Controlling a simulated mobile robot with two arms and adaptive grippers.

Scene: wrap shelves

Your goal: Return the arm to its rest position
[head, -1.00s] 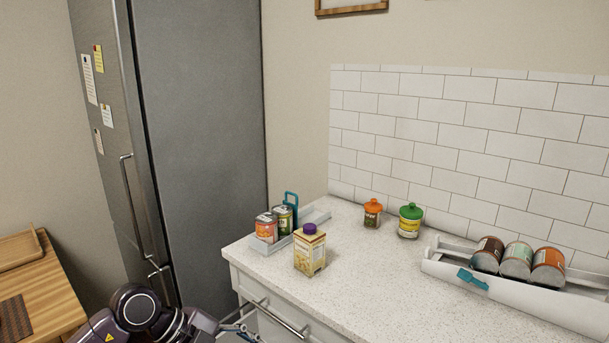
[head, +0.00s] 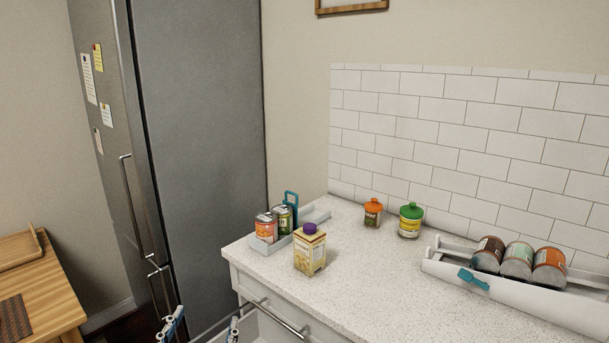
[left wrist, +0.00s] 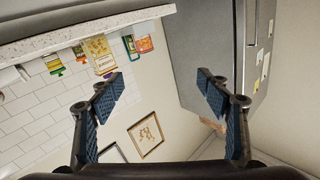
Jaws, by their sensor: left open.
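My left gripper (head: 203,328) shows at the bottom edge of the head view, in front of the counter's left end and below its top. Its two blue-padded fingers are apart with nothing between them. In the left wrist view the open fingers (left wrist: 160,88) also frame empty space, with the wall and fridge beyond. Most of my left arm is outside the head view. My right gripper is not in view.
The speckled counter (head: 390,290) holds a carton (head: 309,252), a grey tray (head: 318,217) with cans, two lidded jars (head: 372,213) (head: 410,221), and a white rack (head: 500,290) with three cans. A fridge (head: 200,130) stands left. A drawer handle (head: 280,317) is near my gripper.

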